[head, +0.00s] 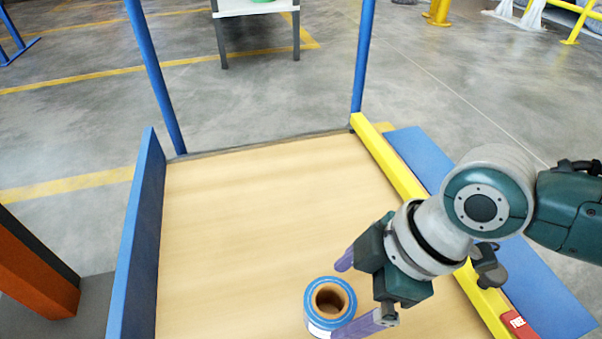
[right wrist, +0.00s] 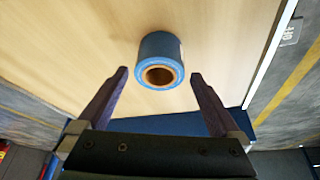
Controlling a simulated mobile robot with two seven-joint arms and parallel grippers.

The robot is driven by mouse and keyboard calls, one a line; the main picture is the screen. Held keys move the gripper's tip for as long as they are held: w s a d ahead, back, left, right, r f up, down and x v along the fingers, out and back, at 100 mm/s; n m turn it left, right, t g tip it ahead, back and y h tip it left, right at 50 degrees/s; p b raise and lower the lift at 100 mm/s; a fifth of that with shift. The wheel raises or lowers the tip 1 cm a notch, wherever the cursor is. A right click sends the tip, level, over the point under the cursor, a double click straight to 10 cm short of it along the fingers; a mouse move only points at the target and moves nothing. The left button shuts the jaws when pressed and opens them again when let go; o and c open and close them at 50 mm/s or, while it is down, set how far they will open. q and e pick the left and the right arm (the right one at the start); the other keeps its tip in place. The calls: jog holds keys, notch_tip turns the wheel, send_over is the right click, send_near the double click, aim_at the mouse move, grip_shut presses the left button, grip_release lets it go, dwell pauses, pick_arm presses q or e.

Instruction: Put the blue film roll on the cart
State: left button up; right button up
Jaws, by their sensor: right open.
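The blue film roll (head: 314,325) stands upright on the wooden deck of the cart (head: 230,230), near the deck's front. Its brown cardboard core faces up. In the right wrist view the roll (right wrist: 161,45) lies just beyond and between the fingertips. My right gripper (head: 345,298) is open, with its purple fingers on either side of the roll in the head view. In the right wrist view the open gripper (right wrist: 160,75) holds nothing. I cannot tell whether a finger touches the roll. My left gripper is not in view.
The cart has a blue side panel (head: 138,235) at left, a yellow rail (head: 392,168) at right and blue posts (head: 158,85) at the back. A blue panel (head: 420,158) lies outside the yellow rail. An orange beam (head: 35,275) stands at lower left. Most of the deck is bare.

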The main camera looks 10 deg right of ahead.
jog(key=w+p+v, duration=0.1)
jog(key=p+v, duration=0.2)
jog(key=v, duration=0.3)
jog(key=s+a+r+m, duration=0.3)
jog(key=s+a+r, duration=0.2)
jog(key=s, duration=0.1)
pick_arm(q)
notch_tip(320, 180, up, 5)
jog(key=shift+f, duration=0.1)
pick_arm(e)
jog(key=s+d+r+m+t+h, duration=0.1)
jog(key=s+d+r+m+h, duration=0.1)
jog(key=d+m, duration=0.2)
jog(key=s+d+r+m+t+h, duration=0.1)
jog(key=s+d+r+m+h, duration=0.1)
jog(key=d+m, duration=0.3)
jog(key=shift+s+d+r, duration=0.3)
jog(key=shift+s+d, duration=0.45)
jog(key=shift+s, duration=0.1)
